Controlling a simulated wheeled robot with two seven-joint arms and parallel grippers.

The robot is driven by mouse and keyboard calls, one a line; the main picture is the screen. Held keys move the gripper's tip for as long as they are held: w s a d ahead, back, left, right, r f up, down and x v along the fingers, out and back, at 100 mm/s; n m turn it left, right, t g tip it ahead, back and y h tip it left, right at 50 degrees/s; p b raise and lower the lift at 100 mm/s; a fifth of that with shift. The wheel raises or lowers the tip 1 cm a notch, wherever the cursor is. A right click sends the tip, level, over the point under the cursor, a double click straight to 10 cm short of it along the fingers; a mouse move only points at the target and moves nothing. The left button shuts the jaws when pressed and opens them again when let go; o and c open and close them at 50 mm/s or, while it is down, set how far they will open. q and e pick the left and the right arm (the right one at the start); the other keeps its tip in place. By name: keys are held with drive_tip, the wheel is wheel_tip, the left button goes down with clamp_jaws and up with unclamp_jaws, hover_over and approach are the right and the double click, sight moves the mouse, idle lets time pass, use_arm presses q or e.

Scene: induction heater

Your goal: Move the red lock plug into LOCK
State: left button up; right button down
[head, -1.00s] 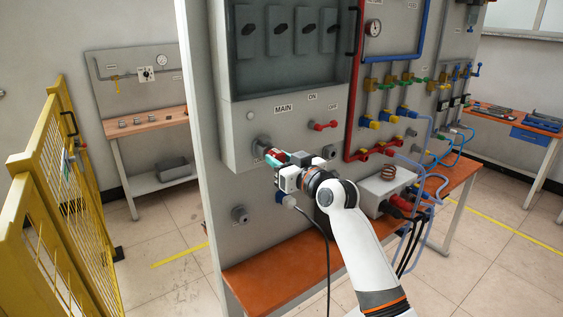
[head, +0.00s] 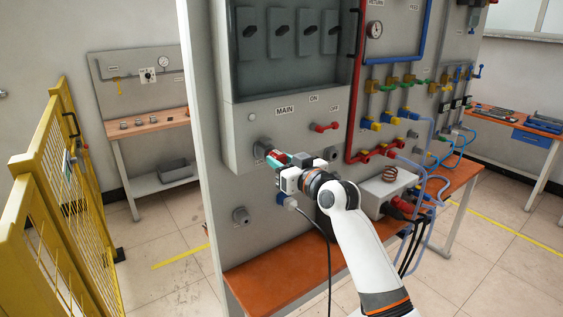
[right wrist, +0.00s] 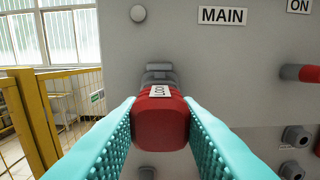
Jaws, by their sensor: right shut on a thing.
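The red lock plug (right wrist: 160,118), with a white label, is held between the teal fingers of my right gripper (right wrist: 160,135) in the right wrist view. In the head view the plug (head: 275,156) is small and partly covered by the right gripper (head: 286,163). The plug's far end meets a grey round socket (right wrist: 158,74) on the panel below the MAIN switch box; the socket also shows in the head view (head: 262,149). I cannot tell how deep the plug sits. The LOCK label is not readable. My left gripper is not in view.
The grey panel (head: 222,180) stands upright over an orange bench (head: 262,285). A red-tipped MAIN lever (head: 325,127) is just right of the plug. A yellow fence (head: 50,150) stands at left. A black cable hangs below the gripper.

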drive_tip(key=shift+w+a+b, duration=0.4)
drive_tip(key=shift+w, duration=0.1)
idle(0.6)
drive_tip(key=c, duration=1)
unclamp_jaws()
